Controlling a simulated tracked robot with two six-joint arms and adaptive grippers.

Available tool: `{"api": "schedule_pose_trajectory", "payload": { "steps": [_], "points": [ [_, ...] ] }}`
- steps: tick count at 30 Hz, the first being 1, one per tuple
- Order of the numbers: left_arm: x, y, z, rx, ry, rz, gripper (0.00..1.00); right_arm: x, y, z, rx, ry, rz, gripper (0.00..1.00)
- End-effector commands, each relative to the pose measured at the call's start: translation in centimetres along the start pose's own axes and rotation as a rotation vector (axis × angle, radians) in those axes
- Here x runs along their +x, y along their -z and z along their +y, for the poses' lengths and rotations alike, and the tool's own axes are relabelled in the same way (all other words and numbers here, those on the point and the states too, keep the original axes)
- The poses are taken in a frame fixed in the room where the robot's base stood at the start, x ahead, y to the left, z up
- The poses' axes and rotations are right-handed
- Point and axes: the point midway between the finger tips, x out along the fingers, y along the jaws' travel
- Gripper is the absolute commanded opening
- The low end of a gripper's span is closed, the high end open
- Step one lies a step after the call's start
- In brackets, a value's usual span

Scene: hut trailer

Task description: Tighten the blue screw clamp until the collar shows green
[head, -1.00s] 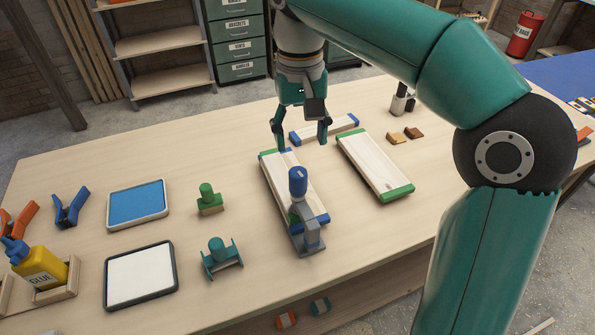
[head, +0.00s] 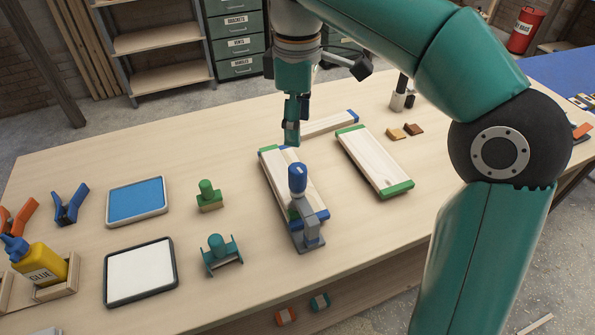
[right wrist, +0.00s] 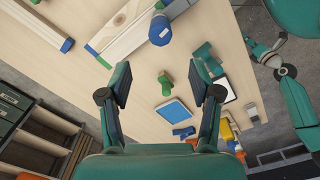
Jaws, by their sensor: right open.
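The blue screw clamp has a blue knob (head: 298,178) on top and a grey frame (head: 312,232) below. It stands upright at the near end of a pale board (head: 280,178). A small green patch shows beside the frame; I cannot tell if it is the collar. The knob also shows in the right wrist view (right wrist: 160,29). My right gripper (head: 291,138) is above the board's far end, behind the knob and apart from it. In the right wrist view its fingers (right wrist: 158,76) are spread and empty. My left gripper (right wrist: 268,50) shows small at the right there; its jaw state is unclear.
A second board (head: 375,162) lies to the right, and another (head: 328,124) behind. A green stamp-like block (head: 209,197), a teal one (head: 220,254), a blue pad (head: 137,202) and a white pad (head: 140,272) lie left.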

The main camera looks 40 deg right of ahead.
Motion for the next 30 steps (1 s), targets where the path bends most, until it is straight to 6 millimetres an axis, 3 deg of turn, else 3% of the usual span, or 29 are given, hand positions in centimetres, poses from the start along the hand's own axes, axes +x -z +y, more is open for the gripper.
{"api": "schedule_pose_trajectory", "payload": {
  "steps": [1,9,15,21,30],
  "points": [
    [0.6,0.0,-0.2,0.0,0.0,0.0,0.4,1.5,-0.1,-0.1,0.001,0.003,-0.003,0.63],
    [1.4,0.0,-0.5,0.0,0.0,0.0,0.4,7.2,-0.1,-0.1,0.002,0.003,-0.003,0.63],
    [1.7,0.0,-0.6,0.0,0.0,0.0,0.4,10.3,-0.1,0.0,0.002,0.002,-0.002,0.63],
    [1.8,0.0,-0.6,0.0,0.0,0.0,0.4,11.7,0.0,0.0,0.001,0.0,0.001,0.63],
    [1.7,0.0,-0.6,0.0,0.0,0.0,0.4,11.9,0.0,0.0,0.001,0.0,0.001,0.63]
  ]
}}
